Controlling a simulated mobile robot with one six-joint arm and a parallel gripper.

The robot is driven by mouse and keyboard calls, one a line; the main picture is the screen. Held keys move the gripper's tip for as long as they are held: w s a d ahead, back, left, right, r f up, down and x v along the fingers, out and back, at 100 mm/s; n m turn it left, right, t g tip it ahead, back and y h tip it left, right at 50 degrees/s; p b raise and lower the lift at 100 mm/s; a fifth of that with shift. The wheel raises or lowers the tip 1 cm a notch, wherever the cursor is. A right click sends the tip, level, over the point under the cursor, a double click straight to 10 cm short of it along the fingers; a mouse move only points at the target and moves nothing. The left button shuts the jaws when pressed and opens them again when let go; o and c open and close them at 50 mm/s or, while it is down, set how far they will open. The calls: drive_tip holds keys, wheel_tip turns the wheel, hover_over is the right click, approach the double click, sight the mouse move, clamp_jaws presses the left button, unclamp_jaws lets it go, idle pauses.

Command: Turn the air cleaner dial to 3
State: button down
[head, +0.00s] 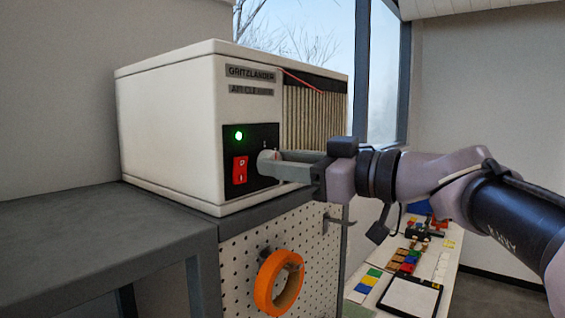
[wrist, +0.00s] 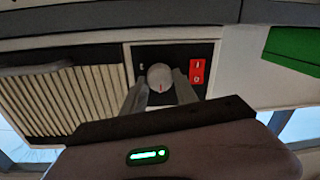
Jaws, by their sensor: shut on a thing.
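The air cleaner (head: 165,125) is a cream box on a dark grey bench top, with a black control panel (head: 263,133) on its front. The dial (head: 266,161) is a round, light grey knob on that panel. It also shows in the wrist view (wrist: 160,77), with a red pointer mark near its middle. My gripper (head: 275,166) is at the panel, its fingers on both sides of the dial and shut on it. In the wrist view my gripper (wrist: 158,88) has one finger on each side of the knob. The dial's numbers are mostly hidden or too small to read.
A red rocker switch (head: 240,170) and a lit green lamp (head: 239,135) sit left of the dial. A pleated filter (head: 315,118) is on the right. Below, an orange tape roll (head: 264,290) hangs on pegboard. A table with colored pieces stands behind.

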drive_tip(key=shift+f+m+b, duration=0.1)
drive_tip(key=shift+m+b, duration=0.2)
drive_tip(key=shift+b, duration=0.25)
drive_tip(key=m+b, duration=0.3)
drive_tip(key=m, duration=0.9)
drive_tip(key=m+t+b, duration=0.1)
drive_tip(key=m+b, duration=0.2)
drive_tip(key=m, duration=0.9)
drive_tip(key=shift+t+h+b, duration=0.3)
drive_tip(key=shift+f+m, duration=0.1)
drive_tip(key=shift+m, duration=0.3)
drive_tip(key=c, duration=1)
unclamp_jaws()
drive_tip(key=shift+o, duration=0.3)
